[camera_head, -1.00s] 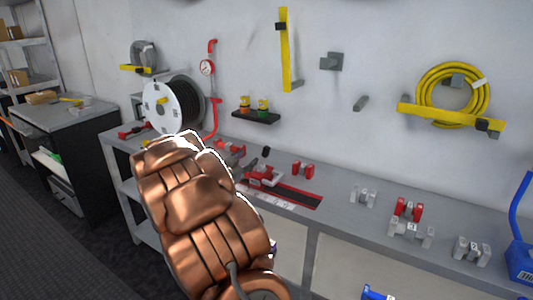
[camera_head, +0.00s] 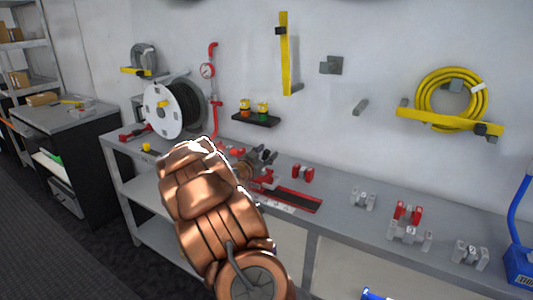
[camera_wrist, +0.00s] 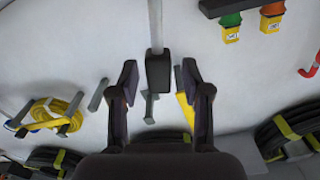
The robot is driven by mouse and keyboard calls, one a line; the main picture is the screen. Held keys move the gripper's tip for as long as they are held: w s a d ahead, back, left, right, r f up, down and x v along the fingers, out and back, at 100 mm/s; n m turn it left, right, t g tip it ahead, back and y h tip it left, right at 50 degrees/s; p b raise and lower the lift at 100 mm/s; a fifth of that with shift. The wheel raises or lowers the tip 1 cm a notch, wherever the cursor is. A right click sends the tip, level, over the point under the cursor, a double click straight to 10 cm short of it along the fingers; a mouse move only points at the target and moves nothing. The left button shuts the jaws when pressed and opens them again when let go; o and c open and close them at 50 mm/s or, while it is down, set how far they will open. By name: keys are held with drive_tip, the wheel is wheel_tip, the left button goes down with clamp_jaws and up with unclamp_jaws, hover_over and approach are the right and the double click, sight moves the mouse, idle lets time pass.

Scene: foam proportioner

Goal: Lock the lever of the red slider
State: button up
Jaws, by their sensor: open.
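The red slider (camera_head: 266,181) sits on a dark track with a red edge (camera_head: 300,200) on the workbench, partly hidden behind my gripper and arm in the head view. My gripper (camera_head: 266,156) is open just above the slider. In the wrist view, my gripper (camera_wrist: 159,82) has its two dark fingers apart. A dark block (camera_wrist: 158,70) on a pale grey stem (camera_wrist: 155,22) shows between them, with visible gaps on both sides. It looks like the lever's handle. I cannot tell its depth between the fingers, and the lever's base is hidden.
A small red clamp-like block (camera_head: 302,172) stands right of the slider. Grey blocks (camera_head: 363,198) and another red one (camera_head: 407,211) stand farther right on the bench. A cable reel (camera_head: 175,108) is at the left. A wall shelf (camera_head: 256,119) with bottles is behind.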

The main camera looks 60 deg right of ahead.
drive_tip(key=shift+d, duration=0.2)
drive_tip(key=shift+c, duration=0.4)
drive_tip(key=shift+f, duration=0.1)
clamp_jaws()
